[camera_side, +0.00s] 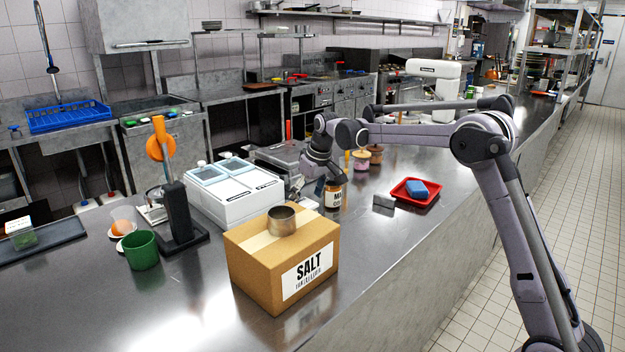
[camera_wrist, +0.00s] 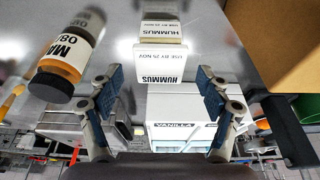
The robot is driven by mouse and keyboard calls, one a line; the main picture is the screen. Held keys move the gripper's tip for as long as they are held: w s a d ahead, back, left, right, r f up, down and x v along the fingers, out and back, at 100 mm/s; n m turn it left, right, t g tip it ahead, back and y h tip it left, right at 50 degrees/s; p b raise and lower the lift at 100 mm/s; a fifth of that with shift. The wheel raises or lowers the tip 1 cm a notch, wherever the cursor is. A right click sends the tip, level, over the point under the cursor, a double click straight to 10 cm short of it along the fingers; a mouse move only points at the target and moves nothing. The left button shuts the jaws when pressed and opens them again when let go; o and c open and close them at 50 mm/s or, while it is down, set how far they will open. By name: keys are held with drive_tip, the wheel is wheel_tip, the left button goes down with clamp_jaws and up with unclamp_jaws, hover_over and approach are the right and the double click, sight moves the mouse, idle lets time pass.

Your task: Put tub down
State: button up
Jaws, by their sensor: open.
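A white tub (camera_wrist: 157,66) labelled HUMMUS is ahead of my fingers in the wrist view, which shows the scene upside down. It appears to stand on the steel counter, with its mirror image meeting its base. My gripper (camera_wrist: 158,80) is open, with one blue-padded finger towards each side of the tub and a visible gap on both sides. In the side view my gripper (camera_side: 318,188) is low over the counter behind the cardboard box. I cannot make out the tub clearly there.
A jar with orange contents (camera_wrist: 58,68) stands close beside the tub. The cardboard SALT box (camera_side: 268,262) carries a metal ring (camera_side: 282,221). A white two-lidded unit (camera_side: 232,190) stands behind. A red tray (camera_side: 416,191) holds a blue block (camera_side: 417,190) to the right.

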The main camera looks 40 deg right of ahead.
drive_tip(key=s+a+r, duration=0.4)
drive_tip(key=s+r, duration=0.5)
drive_tip(key=r, duration=0.1)
drive_tip(key=s+a+f+t, duration=0.1)
drive_tip(key=s+a+f, duration=0.1)
drive_tip(key=s, duration=0.5)
drive_tip(key=s+a+f+t, duration=0.1)
drive_tip(key=s+a+f, duration=0.2)
drive_tip(key=s, duration=0.5)
drive_tip(key=s+a+f+t, duration=0.1)
drive_tip(key=s+a+f, duration=0.2)
drive_tip(key=s, duration=0.5)
drive_tip(key=shift+a+f+t, duration=0.25)
drive_tip(key=shift+f+t, duration=0.15)
drive_tip(key=shift+f, duration=0.2)
